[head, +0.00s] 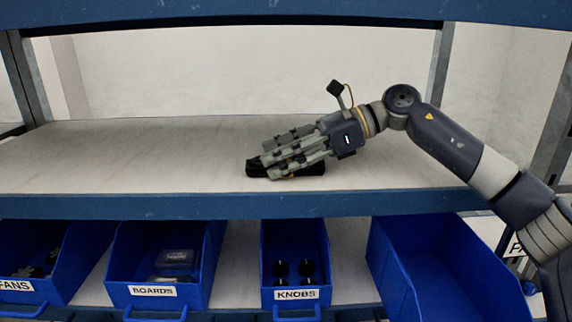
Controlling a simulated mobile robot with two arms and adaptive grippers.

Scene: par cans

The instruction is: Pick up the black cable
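A black item, which looks like the bundled black cable (312,169), lies on the shelf near its front edge. My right gripper (272,161) reaches in from the right, with its fingers pointing left and low over the black item. The fingers cover much of it, so I cannot tell whether they are closed on it or only above it. My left gripper is not in view.
The pale shelf (120,155) is clear to the left, with a blue front edge (200,206). Below stand blue bins labelled FANS (20,250), BOARDS (122,245) and KNOBS (295,235), and an empty-looking bin (440,270). A blue beam (280,10) crosses above.

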